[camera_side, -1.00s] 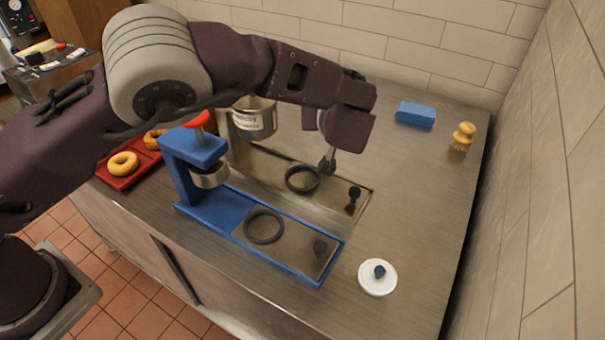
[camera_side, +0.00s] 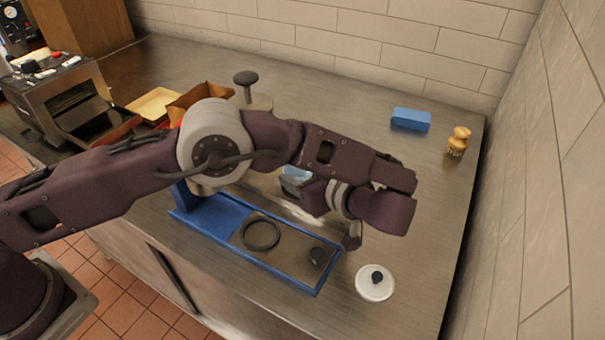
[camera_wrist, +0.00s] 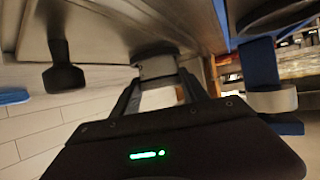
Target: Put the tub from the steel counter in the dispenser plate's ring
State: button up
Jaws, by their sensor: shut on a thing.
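The tub (camera_side: 295,184), small and grey with a pale blue top, is mostly hidden behind my wrist in the side view. My gripper (camera_wrist: 158,85) is shut on the tub, which shows as a grey shape (camera_wrist: 155,67) between the fingers in the wrist view.
A white lid (camera_side: 375,284) is at the front right. A blue sponge (camera_side: 411,119) and a brush (camera_side: 458,142) stand at the back right.

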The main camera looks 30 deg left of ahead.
jog(key=o, duration=1.3)
jog(key=v, duration=1.2)
